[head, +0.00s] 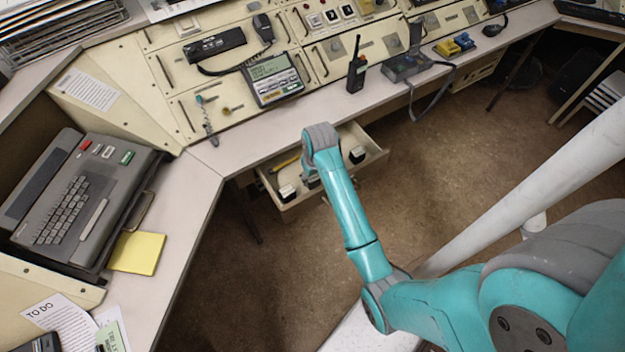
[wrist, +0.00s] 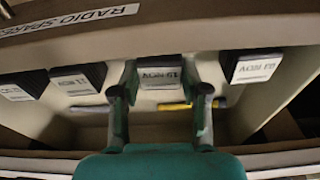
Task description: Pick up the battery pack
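Several black battery packs with white date labels stand in a row in the open drawer. In the wrist view, one pack (wrist: 160,76) sits between the two fingers of my gripper (wrist: 160,92). Its label seems to read 19 NOV, upside down. My gripper is open, with a visible gap on both sides of this pack. Another pack (wrist: 250,66) is to the right, and two more (wrist: 77,80) (wrist: 17,86) are to the left. In the head view, packs (head: 287,192) (head: 357,154) show at the drawer's sides; my wrist hides most of the gripper.
The drawer (head: 376,163) is pulled out below the desk, its front wall labelled RADIO SPARES (wrist: 70,20). A yellow pen-like item (head: 284,163) lies behind the packs. A handheld radio (head: 356,68) stands on the desk above. Open floor is to the right.

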